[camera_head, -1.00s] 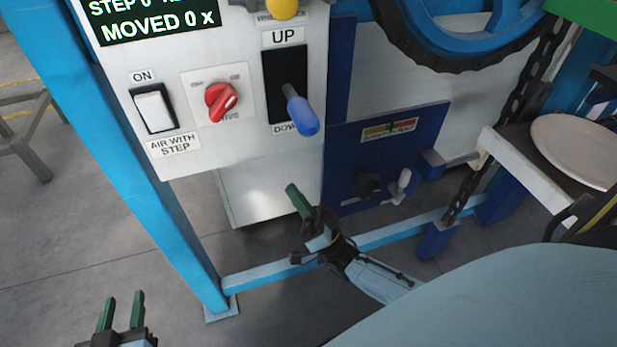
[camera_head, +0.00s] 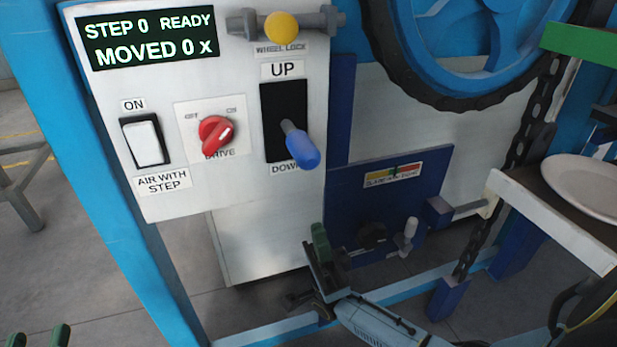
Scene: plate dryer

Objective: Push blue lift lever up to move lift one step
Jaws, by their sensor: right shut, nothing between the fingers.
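The blue lift lever (camera_head: 301,147) sticks out of a black slot plate (camera_head: 285,104) on the white panel. The plate is labelled UP above and DOWN below, and the lever's knob sits in the lower part. My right gripper (camera_head: 319,243) is below the lever, apart from it, with its green fingers together and nothing held. My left gripper (camera_head: 38,336) shows only its two green fingertips at the bottom left corner; they stand apart with nothing between them.
A display (camera_head: 150,38) reads STEP 0 READY, MOVED 0 x. A white switch (camera_head: 147,142), a red DRIVE knob (camera_head: 216,134) and a yellow wheel lock knob (camera_head: 282,27) share the panel. A blue gauge plate (camera_head: 400,195) and a white plate (camera_head: 585,187) are to the right.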

